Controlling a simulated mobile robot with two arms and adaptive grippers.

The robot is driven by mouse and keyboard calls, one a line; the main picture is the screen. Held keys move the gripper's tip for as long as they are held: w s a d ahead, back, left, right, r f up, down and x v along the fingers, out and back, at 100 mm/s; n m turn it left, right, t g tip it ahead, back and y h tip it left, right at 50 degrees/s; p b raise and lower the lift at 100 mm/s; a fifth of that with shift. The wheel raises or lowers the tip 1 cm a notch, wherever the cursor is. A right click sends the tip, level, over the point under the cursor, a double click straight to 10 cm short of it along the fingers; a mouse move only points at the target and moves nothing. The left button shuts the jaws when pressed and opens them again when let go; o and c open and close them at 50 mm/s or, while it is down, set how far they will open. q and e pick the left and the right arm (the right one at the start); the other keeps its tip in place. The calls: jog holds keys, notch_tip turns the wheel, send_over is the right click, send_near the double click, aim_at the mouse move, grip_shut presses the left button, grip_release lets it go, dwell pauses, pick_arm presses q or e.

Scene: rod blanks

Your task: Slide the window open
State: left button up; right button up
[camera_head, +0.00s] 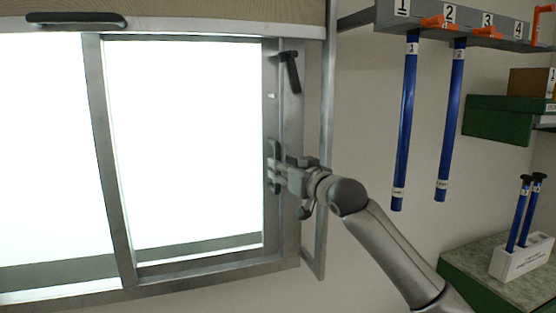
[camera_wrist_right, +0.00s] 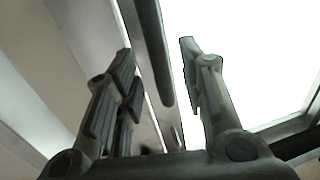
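The window has a grey metal frame (camera_head: 110,150) and bright panes, and fills the left half of the head view. My right gripper (camera_head: 273,167) is at the right side of the frame, below the handle. Its fingers are apart with nothing gripped; I cannot tell whether they touch the frame. They also show spread in the wrist view (camera_wrist_right: 157,60). My left gripper is out of view.
A numbered rack (camera_head: 465,40) with orange clips and hanging blue rods (camera_head: 405,125) is on the wall at right. A white holder (camera_head: 521,258) with dark-topped blue rods stands on a counter at lower right. A dark handle (camera_head: 75,18) is above the window.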

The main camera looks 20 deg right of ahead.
jog(key=shift+p+x, duration=0.4)
jog(key=shift+x, duration=1.1)
grip_shut()
